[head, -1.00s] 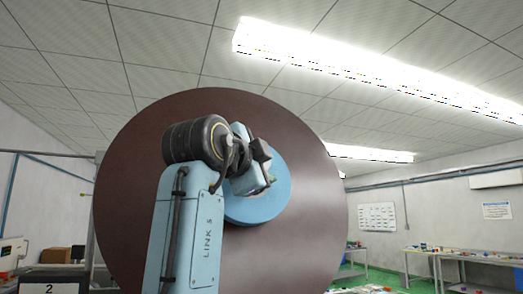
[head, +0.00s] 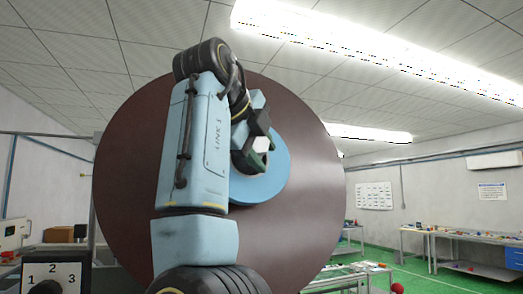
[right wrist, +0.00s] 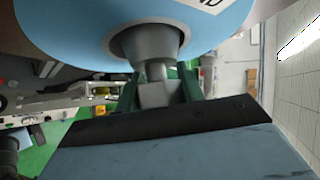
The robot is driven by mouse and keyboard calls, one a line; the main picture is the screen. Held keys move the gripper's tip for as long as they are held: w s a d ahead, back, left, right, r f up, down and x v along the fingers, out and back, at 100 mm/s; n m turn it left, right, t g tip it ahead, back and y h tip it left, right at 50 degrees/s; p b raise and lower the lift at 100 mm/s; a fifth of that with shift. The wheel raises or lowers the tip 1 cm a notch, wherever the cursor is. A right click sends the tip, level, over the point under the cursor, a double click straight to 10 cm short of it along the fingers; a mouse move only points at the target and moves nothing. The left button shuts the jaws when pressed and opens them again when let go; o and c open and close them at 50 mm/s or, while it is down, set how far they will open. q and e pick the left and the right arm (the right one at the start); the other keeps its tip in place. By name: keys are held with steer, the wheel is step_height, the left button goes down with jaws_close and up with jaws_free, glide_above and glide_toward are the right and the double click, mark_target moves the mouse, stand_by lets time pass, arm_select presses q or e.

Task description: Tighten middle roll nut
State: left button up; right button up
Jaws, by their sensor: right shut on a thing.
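A large dark maroon roll (head: 310,200) faces me in the head view, with a light blue hub disc (head: 275,185) at its middle. In the right wrist view the blue hub (right wrist: 80,30) fills the top, with a grey conical collar (right wrist: 148,45) and a narrower grey nut (right wrist: 155,92) sticking out of it. My right gripper (head: 262,163) is at the hub, partly hidden by my arm. In the right wrist view the dark green fingers of my right gripper (right wrist: 160,82) stand on both sides of the nut and are shut on it. My left gripper is out of view.
A box with a dial marked 1, 2, 3 (head: 50,272) stands at the lower left. Workbenches (head: 460,235) with small items line the right side. Green floor (head: 420,275) shows between them.

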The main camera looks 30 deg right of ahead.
stand_by(0.4)
steer(key=o, duration=1)
